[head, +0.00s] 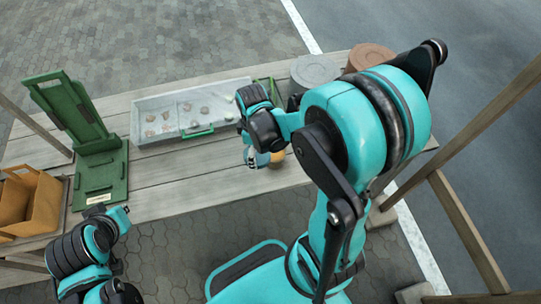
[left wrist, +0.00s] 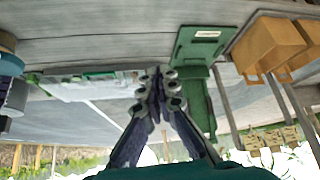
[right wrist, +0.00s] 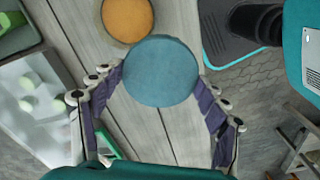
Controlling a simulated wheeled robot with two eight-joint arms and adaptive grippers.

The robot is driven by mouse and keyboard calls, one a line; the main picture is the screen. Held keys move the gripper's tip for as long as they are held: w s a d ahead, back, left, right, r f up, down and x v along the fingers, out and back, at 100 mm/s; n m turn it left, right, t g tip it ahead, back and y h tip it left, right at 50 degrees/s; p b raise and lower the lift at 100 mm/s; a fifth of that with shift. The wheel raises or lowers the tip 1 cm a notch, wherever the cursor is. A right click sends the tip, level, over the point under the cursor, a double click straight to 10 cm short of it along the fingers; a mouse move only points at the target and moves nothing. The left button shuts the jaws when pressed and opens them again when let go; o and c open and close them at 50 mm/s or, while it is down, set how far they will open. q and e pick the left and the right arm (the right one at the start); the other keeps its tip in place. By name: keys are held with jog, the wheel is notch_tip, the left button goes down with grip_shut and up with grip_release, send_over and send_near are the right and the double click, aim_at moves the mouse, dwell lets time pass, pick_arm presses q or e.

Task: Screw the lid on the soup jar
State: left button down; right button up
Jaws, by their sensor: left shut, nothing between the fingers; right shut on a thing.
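A round blue disc, which looks like the lid (right wrist: 160,70), sits between the fingers of my right gripper (right wrist: 160,78) in the right wrist view. The gripper is shut on it. Just beyond it is a round orange thing with a brown rim, likely the soup jar (right wrist: 127,18). They overlap in this view, and I cannot tell whether they touch. In the head view my right gripper (head: 258,156) is over the table's front edge, with the orange jar (head: 278,156) partly hidden beside it. My left gripper (left wrist: 161,78) is shut and empty, away from both.
A grey tray (head: 152,122) with several small pieces lies mid-table. A green stand (head: 100,180) is at the left, beside orange-brown bags (head: 38,205). A grey tub (head: 312,70) and a brown tub (head: 370,57) stand at the back right. The front planks left of my right gripper are clear.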

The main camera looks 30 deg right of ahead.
jog(key=w+a+f+m, duration=0.1)
jog(key=w+a+m, duration=0.2)
jog(key=w+m, duration=0.3)
jog(key=shift+w+a+f+m, duration=0.15)
jog(key=shift+w+f+m, duration=0.2)
jog(key=shift+m, duration=1.35)
